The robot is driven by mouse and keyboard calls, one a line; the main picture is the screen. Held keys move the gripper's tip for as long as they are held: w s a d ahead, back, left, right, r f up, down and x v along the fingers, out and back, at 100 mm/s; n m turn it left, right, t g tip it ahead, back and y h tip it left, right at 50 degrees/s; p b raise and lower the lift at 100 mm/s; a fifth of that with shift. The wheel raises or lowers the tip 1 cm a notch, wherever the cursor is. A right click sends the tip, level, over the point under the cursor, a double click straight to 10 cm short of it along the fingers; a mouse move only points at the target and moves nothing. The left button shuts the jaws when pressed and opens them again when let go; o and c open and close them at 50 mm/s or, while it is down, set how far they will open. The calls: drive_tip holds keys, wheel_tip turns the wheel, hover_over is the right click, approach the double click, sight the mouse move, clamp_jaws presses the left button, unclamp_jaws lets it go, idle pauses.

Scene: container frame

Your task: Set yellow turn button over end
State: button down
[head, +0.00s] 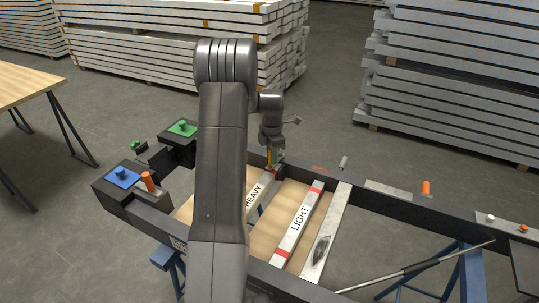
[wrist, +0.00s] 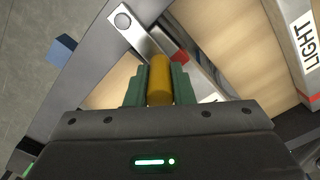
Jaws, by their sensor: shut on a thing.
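The yellow turn button's upright cylinder (wrist: 160,80) is between the green fingers of my gripper (wrist: 160,86), which is shut on it. In the head view my gripper (head: 271,158) is low at the far rail, and only a little yellow shows there. A pale metal strip (wrist: 128,25) with a round fastener runs from the dark rail toward the yellow cylinder. The bar marked HEAVY (head: 256,192) has a red band (wrist: 179,56) close to the yellow cylinder. My gripper hides how the button meets the bar's end.
The LIGHT bar (head: 300,222) lies alongside, with a plain pale bar (head: 326,233) to its right. The dark far rail (head: 385,200) carries a grey post (head: 343,162) and an orange post (head: 426,187). Blue (head: 122,173) and green (head: 182,126) knobs stand left. My arm covers the middle.

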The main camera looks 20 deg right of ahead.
drive_tip(key=shift+s+d+r+n, duration=0.1)
drive_tip(key=shift+s+d+n, duration=0.05)
drive_tip(key=shift+n, duration=0.25)
drive_tip(key=c, duration=1.3)
unclamp_jaws()
drive_tip(key=shift+o, duration=0.2)
wheel_tip(320, 180, up, 14)
drive_tip(key=shift+b, duration=0.3)
wheel_tip(320, 180, down, 14)
drive_tip(key=shift+f, duration=0.15)
